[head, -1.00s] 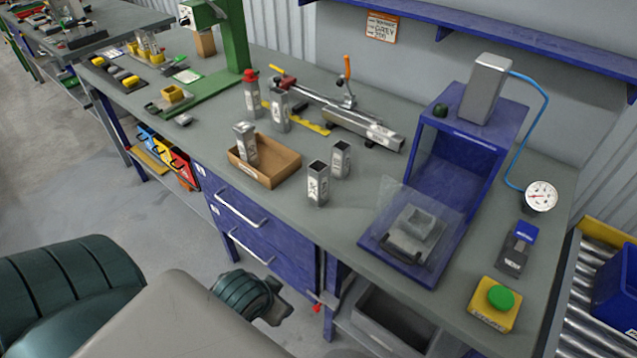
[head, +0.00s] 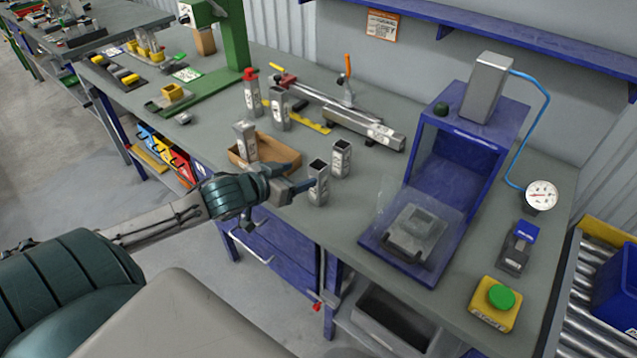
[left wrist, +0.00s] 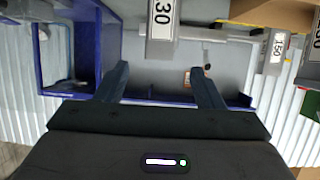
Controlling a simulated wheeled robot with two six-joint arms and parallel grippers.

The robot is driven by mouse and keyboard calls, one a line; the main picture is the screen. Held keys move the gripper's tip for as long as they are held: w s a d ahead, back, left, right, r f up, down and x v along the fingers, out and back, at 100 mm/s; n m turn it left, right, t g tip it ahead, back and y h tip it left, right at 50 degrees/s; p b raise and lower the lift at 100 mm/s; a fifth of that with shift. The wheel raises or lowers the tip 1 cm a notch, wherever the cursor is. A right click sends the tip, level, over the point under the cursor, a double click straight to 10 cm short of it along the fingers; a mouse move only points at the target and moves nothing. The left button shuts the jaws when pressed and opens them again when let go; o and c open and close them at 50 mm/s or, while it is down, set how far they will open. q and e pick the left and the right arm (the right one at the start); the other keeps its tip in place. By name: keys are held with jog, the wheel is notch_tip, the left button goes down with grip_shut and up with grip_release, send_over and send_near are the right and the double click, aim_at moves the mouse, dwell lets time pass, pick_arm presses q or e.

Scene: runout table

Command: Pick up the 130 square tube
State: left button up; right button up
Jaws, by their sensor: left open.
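My left gripper (head: 303,176) reaches in over the front of the bench, open and empty. Its fingertips are close to the front square tube (head: 318,187), which stands upright; I cannot tell whether they touch it. In the left wrist view, which looks upside down, a grey tube (left wrist: 161,42) hangs from the top edge between the directions of the two fingers (left wrist: 162,82). Its label shows "30"; any digit before it is unclear. A second upright tube (head: 341,160) stands just behind and right of the front one. My right gripper is not in view.
A cardboard tray (head: 238,160) holding a tube (head: 245,140) is left of the gripper. Behind stand a tube (head: 279,108), a red-topped tube (head: 251,95) and a clamp rail (head: 365,128). A blue press enclosure (head: 465,160) is right. A tube labelled 150 (left wrist: 275,48) shows in the wrist view.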

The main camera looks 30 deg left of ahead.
aim_at(321, 168)
pick_arm(q)
jog(key=shift+x, duration=2.7)
jog(key=shift+p+x, duration=0.8)
jog(key=shift+x, duration=1.5)
jog(key=shift+w+d+f, duration=0.1)
jog(key=shift+w+f, duration=0.15)
jog(key=c, duration=1)
jog(key=shift+c, duration=0.7)
jog(key=shift+r, duration=0.1)
